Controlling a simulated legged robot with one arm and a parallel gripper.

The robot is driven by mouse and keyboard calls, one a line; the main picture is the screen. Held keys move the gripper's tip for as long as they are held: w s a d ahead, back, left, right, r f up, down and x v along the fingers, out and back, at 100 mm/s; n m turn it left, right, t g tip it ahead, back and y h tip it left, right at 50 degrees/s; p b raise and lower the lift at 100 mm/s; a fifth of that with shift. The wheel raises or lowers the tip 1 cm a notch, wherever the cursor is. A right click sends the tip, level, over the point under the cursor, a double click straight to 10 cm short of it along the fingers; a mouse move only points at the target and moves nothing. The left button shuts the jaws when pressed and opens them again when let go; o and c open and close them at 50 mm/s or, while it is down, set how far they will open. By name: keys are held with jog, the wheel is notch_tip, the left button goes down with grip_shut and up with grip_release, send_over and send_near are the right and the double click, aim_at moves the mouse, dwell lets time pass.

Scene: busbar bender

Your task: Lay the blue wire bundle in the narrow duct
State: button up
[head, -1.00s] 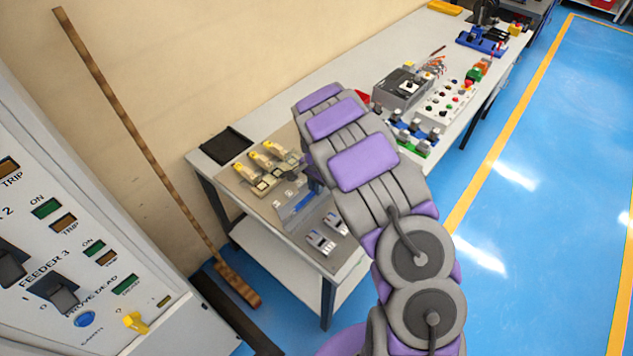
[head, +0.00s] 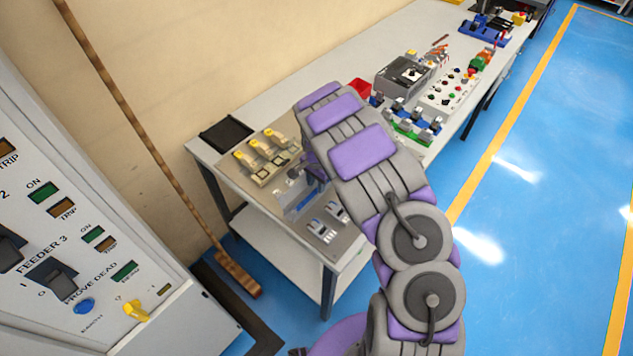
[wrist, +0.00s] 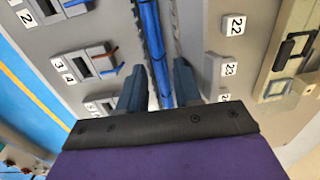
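The blue wire bundle (wrist: 151,40) runs lengthwise along the narrow grey duct (wrist: 174,22) in the wrist view. In the head view the bundle (head: 304,202) is a short blue strip at the duct on the panel. My gripper (wrist: 159,88) is open, with one dark finger on each side of the bundle and slim gaps beside it. I cannot tell whether the bundle rests on the duct floor. The bundle's near end is hidden behind the gripper body. In the head view my arm hides most of the gripper.
Numbered terminal blocks (wrist: 86,62) flank the duct. Yellow-topped parts (head: 266,150) stand on the panel behind it. A black tray (head: 226,135) lies at the table's left end. A control box (head: 404,76) stands farther back. A broom (head: 160,160) leans on the wall.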

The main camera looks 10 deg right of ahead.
jog(key=shift+o, duration=1.2)
jog(key=shift+d, duration=0.1)
notch_tip(320, 180, up, 17)
jog(key=p, duration=0.2)
jog(key=shift+s+d+p, duration=0.15)
jog(key=shift+s+p, duration=0.1)
jog(key=shift+p, duration=0.05)
jog(key=shift+r, duration=0.1)
